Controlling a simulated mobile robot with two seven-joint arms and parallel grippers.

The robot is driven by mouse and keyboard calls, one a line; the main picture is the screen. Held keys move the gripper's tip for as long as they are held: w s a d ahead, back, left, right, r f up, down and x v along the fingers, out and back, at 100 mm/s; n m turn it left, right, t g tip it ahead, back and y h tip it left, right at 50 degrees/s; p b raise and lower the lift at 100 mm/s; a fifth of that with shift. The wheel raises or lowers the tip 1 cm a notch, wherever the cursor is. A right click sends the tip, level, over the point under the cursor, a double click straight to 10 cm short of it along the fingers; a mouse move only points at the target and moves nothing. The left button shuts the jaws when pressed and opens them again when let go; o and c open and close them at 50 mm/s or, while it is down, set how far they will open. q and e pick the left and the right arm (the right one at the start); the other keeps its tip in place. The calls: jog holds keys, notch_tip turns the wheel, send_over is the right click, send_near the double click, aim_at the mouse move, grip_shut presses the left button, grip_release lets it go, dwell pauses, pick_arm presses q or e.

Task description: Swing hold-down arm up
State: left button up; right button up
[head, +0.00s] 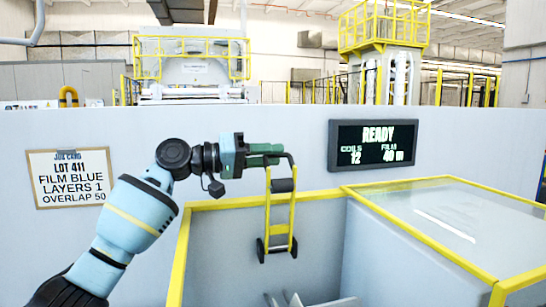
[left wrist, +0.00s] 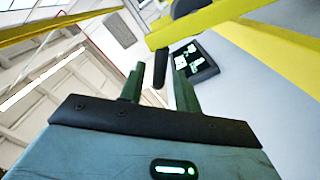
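The hold-down arm (head: 267,215) is a narrow yellow frame with a dark roller near its top and small black wheels at its lower end. It hangs down inside the yellow-edged enclosure. A thin black curved bar (head: 293,168) runs from its top to my left gripper. My left gripper (head: 272,154) reaches in from the left at the height of that bar. In the left wrist view a black bar (left wrist: 160,68) shows between the two green fingers, with gaps on both sides, so the fingers look open. Whether they touch it is hidden. My right gripper does not show.
A grey enclosure with yellow edges (head: 235,203) surrounds the hold-down arm, and a glass-topped cover (head: 440,215) lies to its right. A wall behind carries a READY display (head: 376,145) and a job card (head: 71,177). A dark object (head: 176,10) hangs at the top edge.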

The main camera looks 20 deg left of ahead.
pick_arm(q)
jog(key=v, duration=0.5)
jog(key=shift+a+f+b, duration=0.2)
jog(key=shift+a+b, duration=0.05)
jog(key=shift+b, duration=0.15)
jog(key=shift+v, duration=0.75)
jog(key=shift+s+r, duration=0.1)
